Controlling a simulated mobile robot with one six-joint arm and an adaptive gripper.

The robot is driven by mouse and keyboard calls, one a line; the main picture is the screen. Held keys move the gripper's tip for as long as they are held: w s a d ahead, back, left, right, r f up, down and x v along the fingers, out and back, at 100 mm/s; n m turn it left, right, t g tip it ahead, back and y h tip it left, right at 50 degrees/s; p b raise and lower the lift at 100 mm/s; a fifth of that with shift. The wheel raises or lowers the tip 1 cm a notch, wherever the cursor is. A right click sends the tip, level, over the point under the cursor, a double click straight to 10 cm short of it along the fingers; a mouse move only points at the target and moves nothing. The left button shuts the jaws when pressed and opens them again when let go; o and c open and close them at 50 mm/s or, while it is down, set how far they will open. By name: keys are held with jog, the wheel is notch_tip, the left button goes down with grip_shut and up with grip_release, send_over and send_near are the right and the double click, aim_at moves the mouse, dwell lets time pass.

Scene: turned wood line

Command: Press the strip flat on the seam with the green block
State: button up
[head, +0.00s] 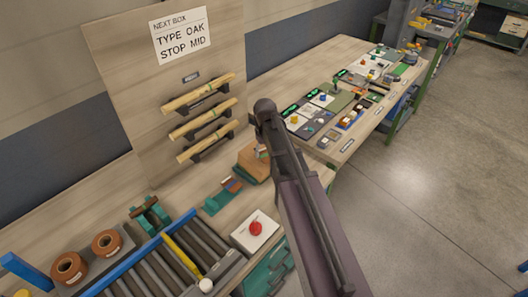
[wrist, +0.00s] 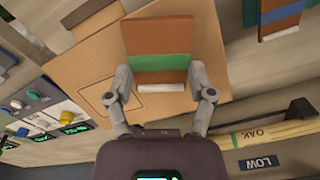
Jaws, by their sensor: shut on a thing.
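My gripper (wrist: 161,74) is shut on the green block, a brown block with a green band (wrist: 160,62) and a pale lower edge, in the wrist view. One finger is on each side of it. The block is over a tan cardboard box (wrist: 98,62), whose top shows a thin outlined rectangle. I cannot tell whether the block touches the box. The strip and the seam cannot be made out; the block may hide them. In the head view the box (head: 250,168) is on the bench, partly behind my arm.
A similar block with a blue band (wrist: 283,22) is near the box, by a green holder (head: 216,203) in the head view. A red button (head: 256,228), a roller conveyor (head: 178,262) and tape rolls (head: 107,242) are in front. Wooden rods (head: 198,95) hang on the board behind.

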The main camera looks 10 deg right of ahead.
jog(key=shift+f+b, duration=0.35)
jog(key=shift+f, duration=0.15)
dwell(0.4)
jog(key=o, duration=0.8)
